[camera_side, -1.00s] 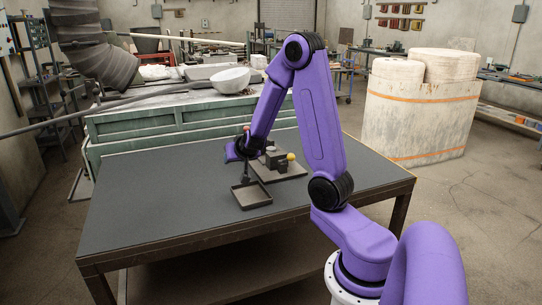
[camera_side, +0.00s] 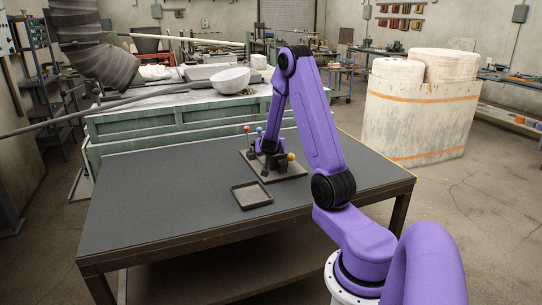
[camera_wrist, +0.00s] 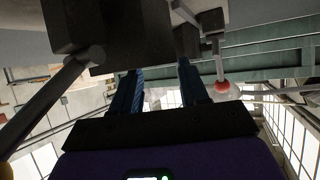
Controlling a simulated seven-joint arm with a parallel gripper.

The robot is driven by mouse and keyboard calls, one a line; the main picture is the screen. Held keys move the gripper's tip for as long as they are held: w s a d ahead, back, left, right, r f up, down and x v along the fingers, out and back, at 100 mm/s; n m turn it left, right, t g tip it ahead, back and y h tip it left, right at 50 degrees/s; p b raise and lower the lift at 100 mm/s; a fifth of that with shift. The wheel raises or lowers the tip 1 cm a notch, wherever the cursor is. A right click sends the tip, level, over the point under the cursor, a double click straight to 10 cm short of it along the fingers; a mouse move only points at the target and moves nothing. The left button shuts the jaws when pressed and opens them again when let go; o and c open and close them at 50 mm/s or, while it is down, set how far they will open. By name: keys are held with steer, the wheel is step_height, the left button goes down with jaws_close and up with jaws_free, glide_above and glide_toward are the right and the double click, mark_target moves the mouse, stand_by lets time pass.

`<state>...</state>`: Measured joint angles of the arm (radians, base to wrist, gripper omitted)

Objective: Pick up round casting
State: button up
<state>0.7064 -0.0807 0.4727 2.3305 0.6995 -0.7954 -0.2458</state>
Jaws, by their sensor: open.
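My gripper (camera_side: 268,162) is open and low over a dark fixture on a base plate (camera_side: 292,172), among levers with red, blue and yellow knobs. In the wrist view my gripper (camera_wrist: 158,78) has its two blue-black fingers apart, reaching up to a dark block (camera_wrist: 110,45) of the fixture. I cannot tell whether they touch it. I cannot pick out a round casting in either view; the arm and the dark block hide the middle of the fixture.
An empty dark square tray (camera_side: 251,195) lies on the table in front of the fixture. The red knob (camera_wrist: 222,87) sits right of my fingers in the wrist view. The yellow knob (camera_side: 291,156) is right of my gripper. The table's left side (camera_side: 150,210) is clear.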

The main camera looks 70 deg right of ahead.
steer(key=shift+x, duration=1.3)
steer(key=shift+s, duration=0.15)
steer(key=c, duration=0.8)
steer(key=shift+r, duration=0.1)
